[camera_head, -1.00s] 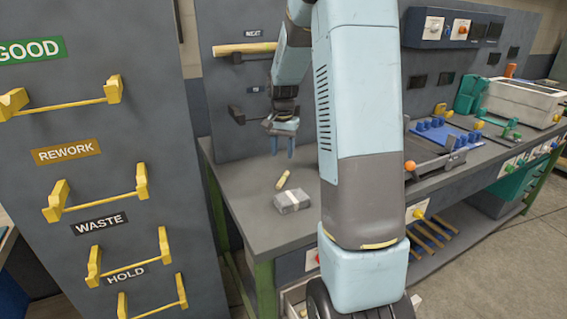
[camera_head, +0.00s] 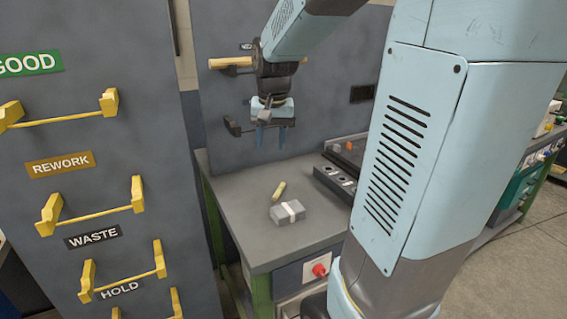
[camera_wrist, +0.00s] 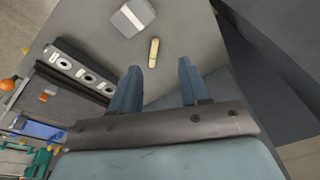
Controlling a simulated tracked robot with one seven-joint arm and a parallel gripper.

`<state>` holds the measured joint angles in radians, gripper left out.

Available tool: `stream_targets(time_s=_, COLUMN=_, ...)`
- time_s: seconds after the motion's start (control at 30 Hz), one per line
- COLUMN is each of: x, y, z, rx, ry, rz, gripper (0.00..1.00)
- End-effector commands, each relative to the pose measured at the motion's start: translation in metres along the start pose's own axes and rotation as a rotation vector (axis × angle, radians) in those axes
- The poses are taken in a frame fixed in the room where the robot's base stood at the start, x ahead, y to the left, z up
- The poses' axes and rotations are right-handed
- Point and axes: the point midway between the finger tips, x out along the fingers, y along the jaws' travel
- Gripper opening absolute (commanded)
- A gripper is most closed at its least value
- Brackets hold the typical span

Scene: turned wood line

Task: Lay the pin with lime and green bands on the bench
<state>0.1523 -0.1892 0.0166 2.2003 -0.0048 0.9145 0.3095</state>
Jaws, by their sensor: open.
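A short pale wooden pin (camera_head: 279,190) lies on the grey bench (camera_head: 240,222), behind a grey block with a white band; it also shows in the wrist view (camera_wrist: 153,52). Its band colours are too small to tell. A longer wooden pin (camera_head: 226,62) rests on the upper holder of the back panel, partly hidden by my arm; no lime or green bands can be made out. My gripper (camera_head: 271,140) is open and empty, fingers pointing down, above the bench's back part near the panel. In the wrist view its fingertips (camera_wrist: 159,68) are apart with nothing between them.
The banded grey block (camera_head: 288,213) sits near the bench's front. A dark holed rack (camera_head: 335,183) stands to its right. A dark empty-looking holder (camera_head: 234,127) is beside my gripper. The left board (camera_head: 60,120) carries yellow brackets labelled GOOD, REWORK, WASTE and HOLD.

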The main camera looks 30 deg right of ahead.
Motion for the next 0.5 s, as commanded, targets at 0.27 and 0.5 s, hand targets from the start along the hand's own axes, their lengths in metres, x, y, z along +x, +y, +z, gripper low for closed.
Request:
stream_targets(time_s=0.27, x=-0.039, y=0.001, z=0.061, rx=-0.149, ry=0.092, rz=-0.037, gripper=0.45)
stream_targets(time_s=0.5, x=-0.059, y=0.006, z=0.113, rx=-0.274, ry=0.169, rz=-0.065, gripper=0.45)
